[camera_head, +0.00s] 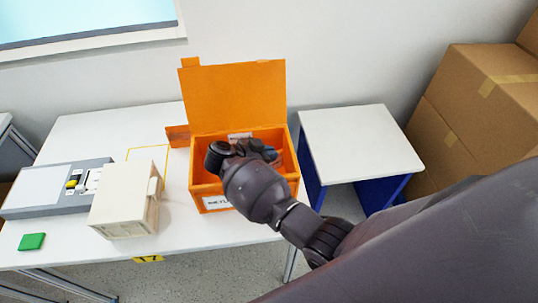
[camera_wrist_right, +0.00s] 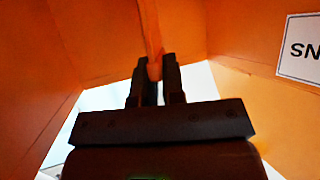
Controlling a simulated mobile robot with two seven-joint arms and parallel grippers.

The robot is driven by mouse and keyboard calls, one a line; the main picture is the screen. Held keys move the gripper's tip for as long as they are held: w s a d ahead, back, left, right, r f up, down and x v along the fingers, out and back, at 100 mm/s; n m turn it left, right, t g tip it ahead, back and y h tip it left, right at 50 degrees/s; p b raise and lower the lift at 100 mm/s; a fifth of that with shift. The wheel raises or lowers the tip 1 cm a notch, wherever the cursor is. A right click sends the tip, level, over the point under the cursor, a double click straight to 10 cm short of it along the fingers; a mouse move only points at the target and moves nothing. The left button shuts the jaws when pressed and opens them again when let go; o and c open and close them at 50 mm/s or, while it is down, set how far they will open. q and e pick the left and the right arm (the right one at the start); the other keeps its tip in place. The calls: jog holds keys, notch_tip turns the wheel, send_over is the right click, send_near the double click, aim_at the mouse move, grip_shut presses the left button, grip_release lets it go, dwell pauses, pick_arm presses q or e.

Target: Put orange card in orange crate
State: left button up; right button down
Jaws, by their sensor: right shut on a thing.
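The orange crate (camera_head: 204,189) stands at the right end of the white table with its lid raised behind it. A white label is on its front. My right gripper (camera_head: 240,148) reaches down over the crate opening, and my wrist hides much of the inside. In the right wrist view, the fingers (camera_wrist_right: 154,78) are close together on a thin orange strip, which looks like the orange card (camera_wrist_right: 152,35) seen edge-on. Orange crate walls (camera_wrist_right: 95,40) surround it, so card and wall are hard to tell apart. My left gripper is not in view.
A cream box (camera_head: 122,205) and a grey panel (camera_head: 50,192) with a yellow switch sit left of the crate. A green card (camera_head: 32,241) lies at the front left. A small white table (camera_head: 352,140) stands right, near stacked cardboard boxes (camera_head: 470,110).

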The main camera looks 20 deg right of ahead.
jog(key=shift+f, duration=0.75)
jog(key=c, duration=1.2)
grip_release()
jog(key=shift+r, duration=0.15)
